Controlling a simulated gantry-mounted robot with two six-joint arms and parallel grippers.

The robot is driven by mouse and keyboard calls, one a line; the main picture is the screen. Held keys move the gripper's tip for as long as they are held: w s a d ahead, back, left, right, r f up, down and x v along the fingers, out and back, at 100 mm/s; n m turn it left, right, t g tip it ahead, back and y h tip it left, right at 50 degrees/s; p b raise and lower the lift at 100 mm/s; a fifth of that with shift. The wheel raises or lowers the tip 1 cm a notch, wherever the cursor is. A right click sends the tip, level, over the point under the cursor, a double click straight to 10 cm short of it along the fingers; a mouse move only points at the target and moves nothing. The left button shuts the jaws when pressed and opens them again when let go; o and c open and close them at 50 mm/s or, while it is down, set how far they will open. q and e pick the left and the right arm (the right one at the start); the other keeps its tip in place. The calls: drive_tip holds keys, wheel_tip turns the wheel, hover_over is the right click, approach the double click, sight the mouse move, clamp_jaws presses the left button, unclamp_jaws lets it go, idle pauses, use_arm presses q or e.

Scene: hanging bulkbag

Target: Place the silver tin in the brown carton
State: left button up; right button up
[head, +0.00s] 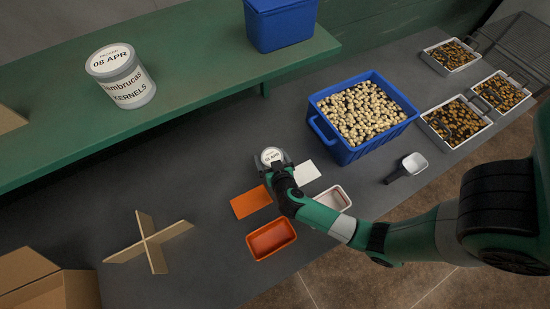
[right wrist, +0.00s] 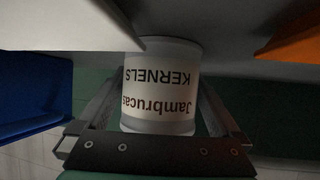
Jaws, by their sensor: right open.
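A small silver tin (head: 270,156) with a white lid label stands on the grey table in the head view. In the right wrist view the tin (right wrist: 160,92) shows a label reading "Jambrucas KERNELS". My right gripper (head: 274,167) is open, with its fingers on either side of the tin; the right wrist view also shows the fingers (right wrist: 158,110) flanking it. I cannot tell whether they touch it. The brown carton (head: 75,290) is at the lower left of the head view, partly cut off, with its flaps open. My left gripper is not in view.
A cardboard cross divider (head: 150,238) stands between carton and tin. An orange card (head: 250,202), white card (head: 306,172), orange tray (head: 271,239) and white tray (head: 335,197) lie near the gripper. A blue nut bin (head: 345,151) stands right; a green shelf (head: 200,75) overhangs behind.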

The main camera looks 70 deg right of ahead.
drive_tip(key=p+v, duration=0.3)
drive_tip(key=v, duration=0.7)
drive_tip(key=shift+s+a+r+p, duration=0.2)
drive_tip(key=shift+a+p, duration=0.05)
drive_tip(key=shift+p, duration=0.15)
drive_tip(key=shift+s+a, duration=0.15)
drive_tip(key=shift+r, duration=0.1)
